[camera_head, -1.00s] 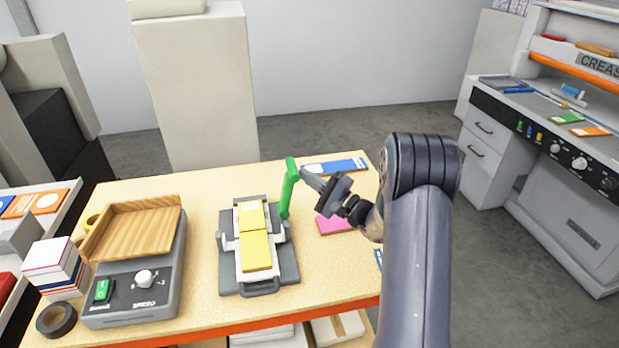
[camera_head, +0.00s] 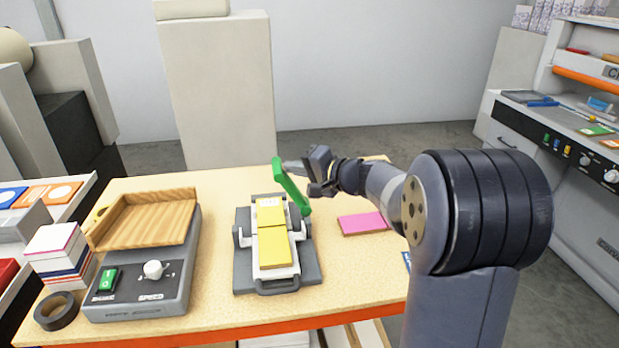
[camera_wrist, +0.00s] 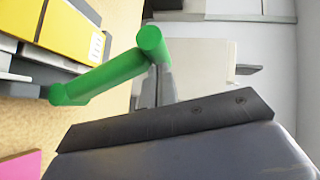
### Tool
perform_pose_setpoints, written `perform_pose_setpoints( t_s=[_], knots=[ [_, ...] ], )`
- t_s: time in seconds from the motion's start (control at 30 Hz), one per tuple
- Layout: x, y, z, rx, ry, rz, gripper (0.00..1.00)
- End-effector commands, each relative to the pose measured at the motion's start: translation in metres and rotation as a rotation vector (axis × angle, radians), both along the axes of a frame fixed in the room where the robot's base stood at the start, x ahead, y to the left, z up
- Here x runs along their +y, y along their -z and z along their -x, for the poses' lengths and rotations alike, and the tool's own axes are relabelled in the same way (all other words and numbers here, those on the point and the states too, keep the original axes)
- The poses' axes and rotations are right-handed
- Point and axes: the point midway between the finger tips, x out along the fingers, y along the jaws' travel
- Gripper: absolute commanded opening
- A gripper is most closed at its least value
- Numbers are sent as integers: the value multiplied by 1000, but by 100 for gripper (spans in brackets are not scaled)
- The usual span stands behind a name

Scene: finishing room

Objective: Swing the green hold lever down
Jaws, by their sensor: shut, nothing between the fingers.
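The green hold lever (camera_head: 291,187) stands at the right side of the grey clamp fixture (camera_head: 307,270) on the table. It leans to the left, with its top end up and away from the fixture. Yellow card stacks (camera_head: 273,246) lie in the fixture. My gripper (camera_head: 286,164) is shut and empty, its fingertips at the upper end of the lever from the right. In the wrist view the lever (camera_wrist: 110,75) crosses in front of the fingers (camera_wrist: 157,88), which are partly hidden behind its end. I cannot tell whether they touch.
A jogger machine (camera_head: 135,300) with a wooden tray (camera_head: 150,222) stands to the left, beside a card stack (camera_head: 55,250) and a black tape roll (camera_head: 57,311). A pink pad (camera_head: 362,223) lies right of the fixture. Bare tabletop surrounds the fixture.

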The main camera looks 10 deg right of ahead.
Motion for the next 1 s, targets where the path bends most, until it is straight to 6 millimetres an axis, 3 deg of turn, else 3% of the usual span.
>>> perform_pose_setpoints(
  t_s=[0.5,1.0],
  knots=[
    [61,21,0,1,-4,486,0],
    [81,49,0,2,-3,746,0]
  ],
)
